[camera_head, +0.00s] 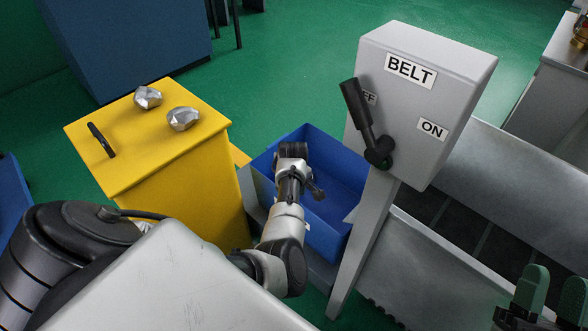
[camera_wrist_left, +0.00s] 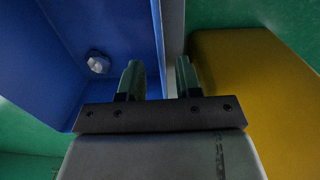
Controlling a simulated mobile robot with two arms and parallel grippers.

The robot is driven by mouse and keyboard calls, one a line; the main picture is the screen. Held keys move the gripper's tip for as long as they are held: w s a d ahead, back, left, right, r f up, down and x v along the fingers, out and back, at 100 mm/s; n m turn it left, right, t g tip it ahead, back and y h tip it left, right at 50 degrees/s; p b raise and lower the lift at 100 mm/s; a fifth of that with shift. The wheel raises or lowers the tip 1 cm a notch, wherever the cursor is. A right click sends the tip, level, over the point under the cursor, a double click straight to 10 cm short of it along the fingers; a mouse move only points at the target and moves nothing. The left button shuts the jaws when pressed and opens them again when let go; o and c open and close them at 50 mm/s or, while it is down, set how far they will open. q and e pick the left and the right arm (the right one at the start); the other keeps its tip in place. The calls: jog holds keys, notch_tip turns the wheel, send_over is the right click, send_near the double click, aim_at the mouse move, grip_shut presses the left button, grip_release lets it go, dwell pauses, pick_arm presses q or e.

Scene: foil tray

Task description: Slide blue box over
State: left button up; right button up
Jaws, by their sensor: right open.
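The blue box wall (camera_wrist_left: 115,25) lies around the left finger, and a grey strip (camera_wrist_left: 173,35) runs behind the gap. I cannot tell whether the fingers touch the box. My right gripper (camera_head: 553,290) is open and empty at the lower right, away from the box.
A foil lump (camera_wrist_left: 98,63) lies in the box. The yellow cabinet (camera_head: 150,140) carries two foil lumps (camera_head: 184,118) and a black handle. A grey BELT lever panel (camera_head: 440,105) stands right of the box, with a metal conveyor (camera_head: 440,260) beyond.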

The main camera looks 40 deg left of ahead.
pick_arm(q)
notch_tip(320, 180, up, 3)
jog(key=shift+r+p, duration=0.1)
jog(key=shift+p, duration=0.55)
jog(key=shift+r, duration=0.3)
pick_arm(e)
jog(key=shift+w+d+f+g+h, duration=0.1)
jog(key=shift+w+f+g+h, duration=0.2)
jog(key=shift+f+g, duration=0.6)
jog(key=shift+w+d+f+g+h, duration=0.1)
jog(key=shift+w+f+g+h, duration=0.2)
jog(key=shift+f+g, duration=0.55)
jog(key=shift+w+d+f+g+h, duration=0.1)
jog(key=shift+w+f+g+h, duration=0.2)
jog(key=shift+f+g, duration=0.6)
pick_arm(q)
jog(key=shift+s, duration=0.15)
